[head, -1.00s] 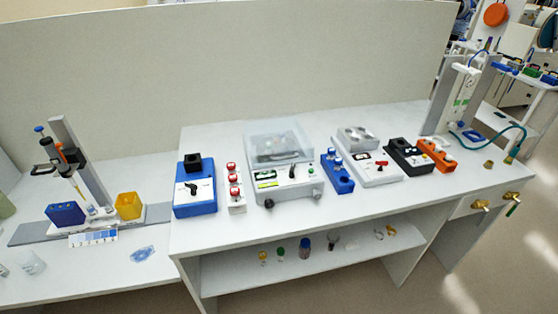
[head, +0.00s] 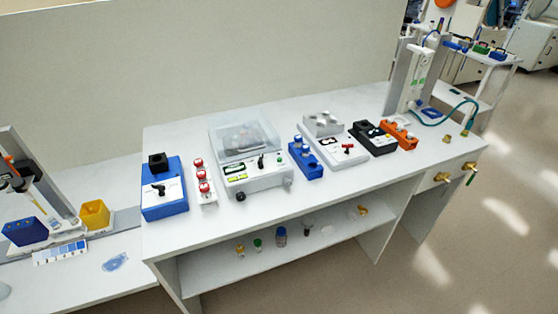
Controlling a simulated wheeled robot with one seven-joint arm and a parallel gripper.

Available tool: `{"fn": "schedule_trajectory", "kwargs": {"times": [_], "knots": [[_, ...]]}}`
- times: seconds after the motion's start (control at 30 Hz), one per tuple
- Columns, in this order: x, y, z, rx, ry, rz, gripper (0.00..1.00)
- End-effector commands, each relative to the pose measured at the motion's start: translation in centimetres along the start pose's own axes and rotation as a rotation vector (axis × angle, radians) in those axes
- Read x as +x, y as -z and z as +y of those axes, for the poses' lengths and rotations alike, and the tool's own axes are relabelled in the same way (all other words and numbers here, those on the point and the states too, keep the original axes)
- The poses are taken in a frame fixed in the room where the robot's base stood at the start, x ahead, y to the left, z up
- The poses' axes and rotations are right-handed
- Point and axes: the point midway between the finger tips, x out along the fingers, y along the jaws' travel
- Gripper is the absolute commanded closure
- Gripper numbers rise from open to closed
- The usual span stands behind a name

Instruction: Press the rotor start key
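The rotor machine, a white centrifuge-like box with a clear lid (head: 243,136), stands on the bench left of its middle. The lid looks closed. My gripper is not in view.
A blue tube block (head: 309,164) and a white heater-like unit (head: 340,152) stand right.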

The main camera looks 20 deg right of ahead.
Motion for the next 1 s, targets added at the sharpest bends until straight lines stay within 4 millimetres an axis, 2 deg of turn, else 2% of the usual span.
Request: {"fn": "schedule_trajectory", "kwargs": {"times": [0.03, 0.13, 0.17, 1.0], "knots": [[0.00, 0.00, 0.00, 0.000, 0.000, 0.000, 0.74], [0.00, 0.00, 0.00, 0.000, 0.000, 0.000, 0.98], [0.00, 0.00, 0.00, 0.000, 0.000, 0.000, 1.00], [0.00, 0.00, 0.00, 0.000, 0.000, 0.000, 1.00]]}}
